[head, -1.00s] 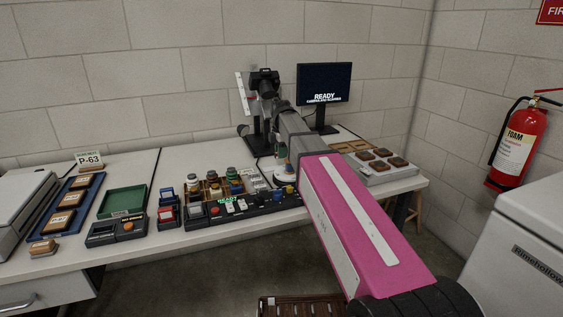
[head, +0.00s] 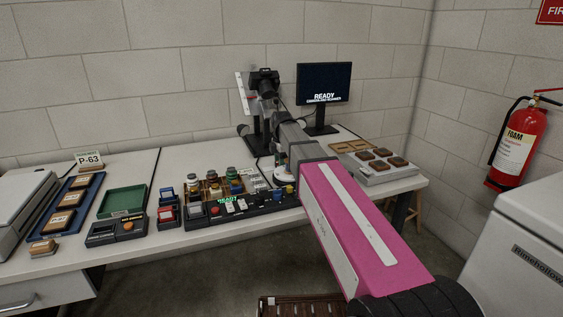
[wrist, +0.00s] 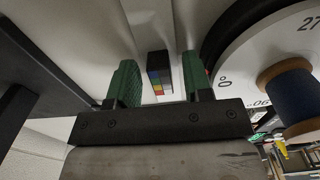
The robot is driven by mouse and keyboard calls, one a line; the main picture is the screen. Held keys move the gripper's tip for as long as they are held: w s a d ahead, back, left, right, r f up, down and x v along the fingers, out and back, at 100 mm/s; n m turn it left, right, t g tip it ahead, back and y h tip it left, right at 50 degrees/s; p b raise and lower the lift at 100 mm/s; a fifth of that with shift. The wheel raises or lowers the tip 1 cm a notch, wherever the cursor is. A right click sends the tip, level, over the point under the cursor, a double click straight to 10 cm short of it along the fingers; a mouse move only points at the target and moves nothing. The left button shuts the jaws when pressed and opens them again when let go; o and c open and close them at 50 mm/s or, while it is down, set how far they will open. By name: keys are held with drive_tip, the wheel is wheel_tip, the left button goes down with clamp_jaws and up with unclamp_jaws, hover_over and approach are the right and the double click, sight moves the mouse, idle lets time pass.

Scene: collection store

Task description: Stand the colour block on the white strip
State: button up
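The colour block (wrist: 159,72), a small dark block with coloured patches on one face, shows in the wrist view between the two green fingers of my gripper (wrist: 159,80). The fingers are apart, with a visible gap on each side of the block, so my gripper is open. The block stands on or over a pale surface; I cannot tell whether this is the white strip. In the head view my arm hides the block, and my fingers are hard to make out near the turntable.
A white turntable (wrist: 235,65) with degree marks carries a blue spool (wrist: 290,95), close on the right of my gripper in the wrist view. A camera (head: 263,82) on a stand and a monitor (head: 324,83) stand behind. A control panel (head: 235,208) lies at the front edge.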

drive_tip(key=shift+r, duration=0.1)
wheel_tip(320, 180, up, 12)
idle(0.7)
idle(2.1)
